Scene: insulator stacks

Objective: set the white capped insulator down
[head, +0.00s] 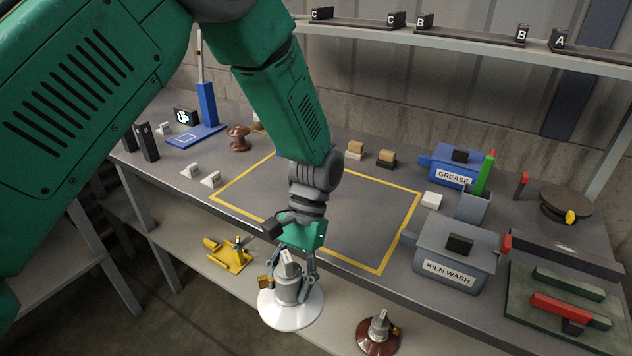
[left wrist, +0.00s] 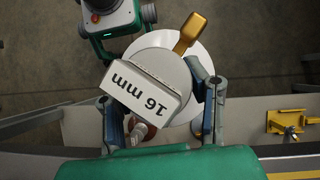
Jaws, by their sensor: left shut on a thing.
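The white capped insulator (head: 290,310) has a wide white disc and a grey metal cap. My left gripper (head: 288,285) is shut on its cap and holds it roughly upright in front of the workbench's front edge. In the left wrist view my fingers (left wrist: 162,112) grip both sides of the cap. The insulator (left wrist: 205,57) there shows a block marked "16 mm" and a gold tongue, with the white disc beyond. A brown capped insulator (head: 378,336) stands low at the right, apart from the white one; the grip hides part of it in the wrist view. My right gripper is not in view.
The workbench (head: 345,225) has a yellow-outlined area, mostly clear. Blue GREASE (head: 455,165) and grey KILN WASH (head: 455,255) boxes stand to its right. A brown insulator (head: 238,138) and blue stand (head: 207,105) are at back left. A yellow tool (head: 228,255) sits on the lower shelf.

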